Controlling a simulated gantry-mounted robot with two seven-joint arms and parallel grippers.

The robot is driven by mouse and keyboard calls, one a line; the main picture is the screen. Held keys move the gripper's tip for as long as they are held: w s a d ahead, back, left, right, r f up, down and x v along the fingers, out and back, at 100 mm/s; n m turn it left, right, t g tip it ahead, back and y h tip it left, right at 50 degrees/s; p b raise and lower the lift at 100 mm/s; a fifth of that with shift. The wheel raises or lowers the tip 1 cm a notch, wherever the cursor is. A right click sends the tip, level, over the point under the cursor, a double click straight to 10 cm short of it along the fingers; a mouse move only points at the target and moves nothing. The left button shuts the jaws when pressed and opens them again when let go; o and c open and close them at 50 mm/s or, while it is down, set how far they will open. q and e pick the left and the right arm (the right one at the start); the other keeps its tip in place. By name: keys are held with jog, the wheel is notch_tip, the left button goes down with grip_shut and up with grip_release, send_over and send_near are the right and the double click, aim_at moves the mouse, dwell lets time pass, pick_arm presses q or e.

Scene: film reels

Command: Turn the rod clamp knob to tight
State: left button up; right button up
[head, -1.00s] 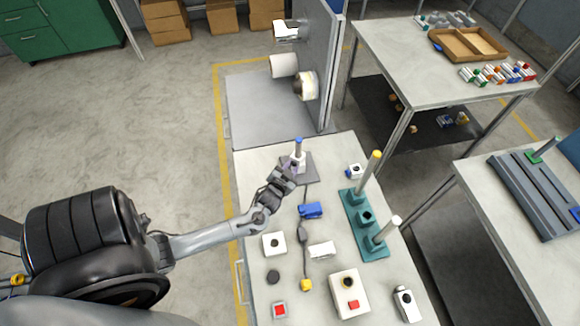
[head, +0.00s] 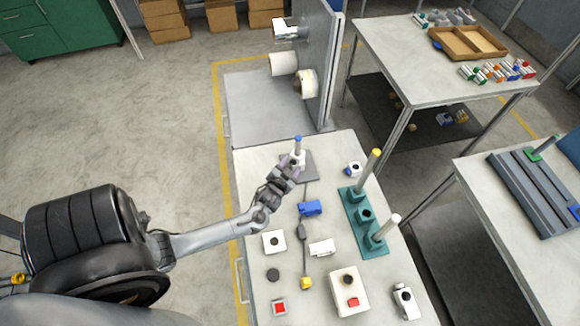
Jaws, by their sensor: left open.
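A rod clamp (head: 299,158) with a pale body stands upright on a dark flat base plate (head: 310,168) at the far end of the near table. A rod with a blue top (head: 298,140) rises from it. My left gripper (head: 291,167) is at the near side of the clamp, its open fingers close to the clamp's lower part. I cannot tell whether they touch it. The gripper hides part of the clamp and base, and the knob cannot be made out clearly. My right gripper is not in view.
A teal base with upright posts (head: 352,208) stands to the right on the table. A blue block (head: 311,208), a white block (head: 321,247) and a box with a red button (head: 347,290) lie nearer. A grey upright panel (head: 322,70) stands beyond the table's far edge.

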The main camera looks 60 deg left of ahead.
pick_arm(q)
jog(key=v, duration=1)
jog(key=shift+s+d+r+p, duration=0.2)
jog(key=shift+s+p, duration=0.1)
